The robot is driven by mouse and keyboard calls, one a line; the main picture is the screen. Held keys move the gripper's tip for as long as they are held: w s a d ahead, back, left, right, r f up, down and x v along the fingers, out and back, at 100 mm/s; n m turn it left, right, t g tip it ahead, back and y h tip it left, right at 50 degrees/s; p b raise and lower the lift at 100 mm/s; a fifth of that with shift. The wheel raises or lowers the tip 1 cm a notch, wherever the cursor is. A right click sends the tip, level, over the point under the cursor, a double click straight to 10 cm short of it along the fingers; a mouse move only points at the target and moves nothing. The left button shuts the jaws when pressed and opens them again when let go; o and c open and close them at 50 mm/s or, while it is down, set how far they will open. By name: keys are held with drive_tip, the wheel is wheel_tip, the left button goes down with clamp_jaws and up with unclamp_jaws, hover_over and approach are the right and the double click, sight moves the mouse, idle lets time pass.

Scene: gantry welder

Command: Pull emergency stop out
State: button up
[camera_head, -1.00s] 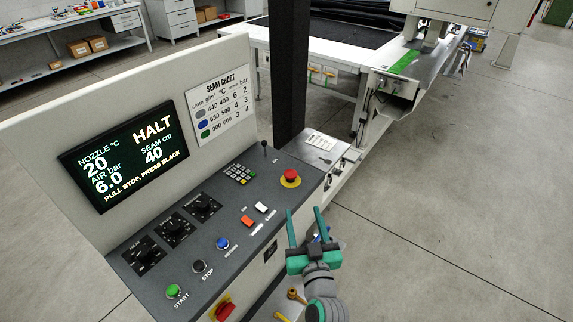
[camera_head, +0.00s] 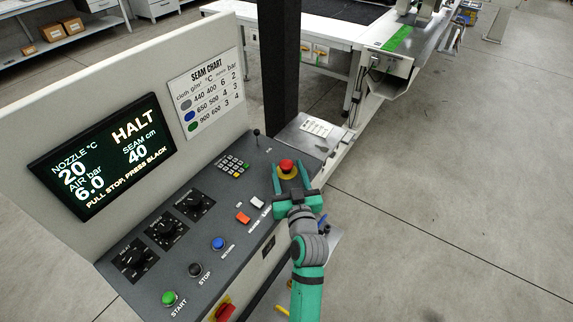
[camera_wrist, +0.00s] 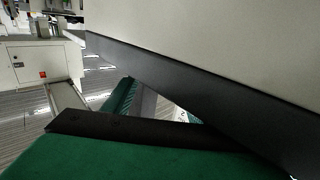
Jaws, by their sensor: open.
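The emergency stop (camera_head: 287,166) is a red mushroom button on a yellow base at the far right corner of the grey control panel (camera_head: 205,240). My gripper (camera_head: 292,178) is open, with its two green fingers reaching toward the button, one on each side in the head view. I cannot tell whether the fingers touch it. The wrist view shows a green finger (camera_wrist: 130,155) close up, and the button cannot be made out there. The screen (camera_head: 105,155) reads HALT and "PULL STOP, PRESS BLACK".
The panel carries a green START button (camera_head: 169,298), a black STOP button (camera_head: 195,269), a blue button (camera_head: 218,243), rocker switches (camera_head: 243,217), dials and a keypad (camera_head: 233,167). A dark post (camera_head: 281,70) rises behind the panel. Open floor lies to the right.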

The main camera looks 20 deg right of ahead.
drive_tip(key=shift+w+d, duration=0.2)
drive_tip(key=shift+w, duration=1)
drive_tip(key=shift+c, duration=0.7)
clamp_jaws()
drive_tip(key=shift+r, duration=0.55)
drive_tip(key=shift+o, duration=0.7)
unclamp_jaws()
drive_tip(key=shift+s+f, duration=0.1)
drive_tip(key=shift+s, duration=0.4)
drive_tip(key=s+a, duration=0.1)
drive_tip(key=s, duration=0.8)
drive_tip(key=shift+s+a, duration=0.2)
drive_tip(key=shift+s, duration=0.2)
